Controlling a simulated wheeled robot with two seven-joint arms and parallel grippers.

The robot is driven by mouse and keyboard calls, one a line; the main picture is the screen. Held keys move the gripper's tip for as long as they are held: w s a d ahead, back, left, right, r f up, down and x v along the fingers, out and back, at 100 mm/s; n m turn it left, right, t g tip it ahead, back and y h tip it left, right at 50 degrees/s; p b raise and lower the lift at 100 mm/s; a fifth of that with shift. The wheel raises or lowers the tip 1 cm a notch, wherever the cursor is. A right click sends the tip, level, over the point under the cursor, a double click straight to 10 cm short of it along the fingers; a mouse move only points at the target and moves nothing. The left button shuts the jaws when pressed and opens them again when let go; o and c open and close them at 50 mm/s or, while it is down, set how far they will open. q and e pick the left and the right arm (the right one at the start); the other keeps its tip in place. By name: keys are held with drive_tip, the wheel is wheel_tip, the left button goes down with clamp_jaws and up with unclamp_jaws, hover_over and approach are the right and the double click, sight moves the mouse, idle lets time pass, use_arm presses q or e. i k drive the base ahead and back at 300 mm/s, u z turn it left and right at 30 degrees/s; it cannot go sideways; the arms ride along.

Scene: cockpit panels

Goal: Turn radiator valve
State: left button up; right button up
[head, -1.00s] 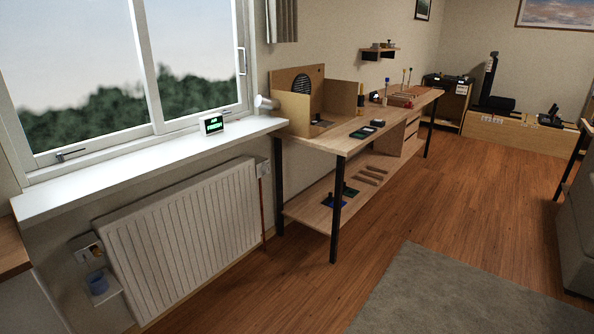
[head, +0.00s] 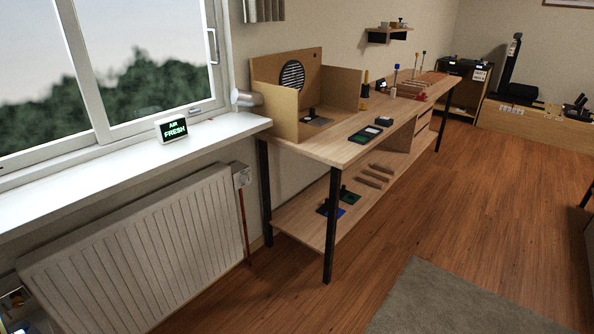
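The white ribbed radiator (head: 140,255) is on the wall under the window sill, in the lower left of the head view. A small pale fitting (head: 241,175), which looks like the radiator valve, sits at the radiator's upper right end. A thin reddish pipe (head: 245,225) runs down from it to the floor. The fitting is too small to tell how its knob is turned. Neither of my grippers is in view.
A white window sill (head: 100,170) juts out above the radiator and carries a small display (head: 171,129) reading "AIR FRESH". A wooden workbench (head: 335,148) with dark legs stands right of the valve. Wooden floor (head: 440,220) and a grey rug (head: 440,300) lie open in front.

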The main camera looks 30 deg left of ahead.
sight(244, 179)
drive_tip(key=u, duration=0.4)
drive_tip(key=i, duration=1.05)
drive_tip(key=u, duration=0.95)
